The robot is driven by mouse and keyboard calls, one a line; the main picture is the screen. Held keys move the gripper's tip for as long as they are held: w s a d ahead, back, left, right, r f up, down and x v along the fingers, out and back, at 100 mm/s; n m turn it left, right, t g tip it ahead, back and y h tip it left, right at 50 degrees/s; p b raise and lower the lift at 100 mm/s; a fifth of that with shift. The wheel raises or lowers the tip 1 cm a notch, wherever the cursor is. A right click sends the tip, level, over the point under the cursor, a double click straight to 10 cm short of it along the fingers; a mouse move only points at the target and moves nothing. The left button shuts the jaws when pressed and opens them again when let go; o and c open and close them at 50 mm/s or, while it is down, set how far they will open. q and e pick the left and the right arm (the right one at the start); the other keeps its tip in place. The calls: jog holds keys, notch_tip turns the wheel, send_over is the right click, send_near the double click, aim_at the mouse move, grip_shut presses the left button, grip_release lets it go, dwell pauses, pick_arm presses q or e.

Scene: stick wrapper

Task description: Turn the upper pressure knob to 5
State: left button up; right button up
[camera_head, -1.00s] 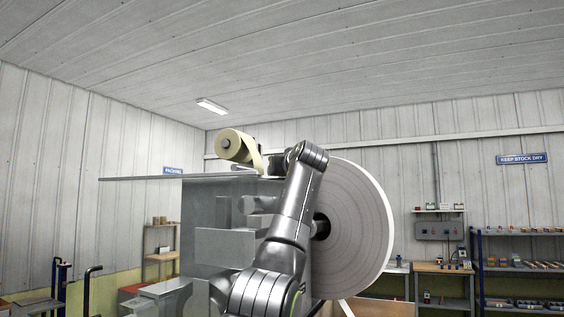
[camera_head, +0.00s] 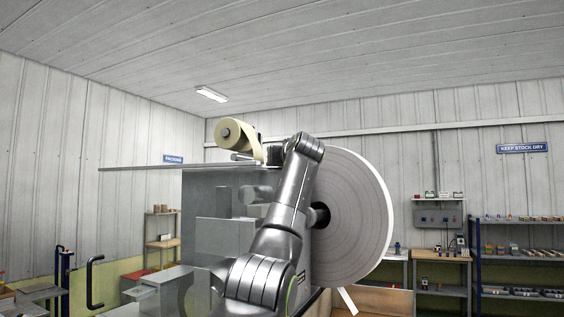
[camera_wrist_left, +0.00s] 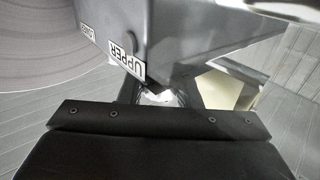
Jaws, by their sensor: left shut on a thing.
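In the left wrist view, a white label reading UPPER (camera_wrist_left: 126,60) sits on the grey machine housing (camera_wrist_left: 185,30), with a LOWER label (camera_wrist_left: 86,31) farther left. The black body of my left gripper fills the bottom. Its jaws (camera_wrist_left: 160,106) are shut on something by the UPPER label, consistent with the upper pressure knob. The knob is mostly hidden, and its scale and setting cannot be read. A pale, bright patch shows just above the gripper. In the head view, my left arm reaches up in front of the machine (camera_head: 222,235); its gripper is largely hidden behind the wrist. My right gripper is not in view.
A large white film roll (camera_head: 355,215) stands right of my arm, close to it. A small yellowish roll (camera_head: 232,133) sits on top of the machine beside a flat plate (camera_head: 140,167). Shelves (camera_head: 520,255) and a workbench (camera_head: 440,256) stand at the back right.

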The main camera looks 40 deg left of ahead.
pick_arm(q)
jog(key=shift+f+m+t+h+b, duration=0.15)
jog(key=shift+m+t+h+b, duration=0.25)
jog(key=shift+m+t+b, duration=0.15)
jog(key=shift+m+t+h+b, duration=0.6)
jog(key=shift+m+t+h, duration=0.25)
jog(key=shift+t+h, duration=0.25)
jog(key=shift+r, duration=0.2)
jog(key=o, duration=0.9)
jog(key=shift+y, duration=0.3)
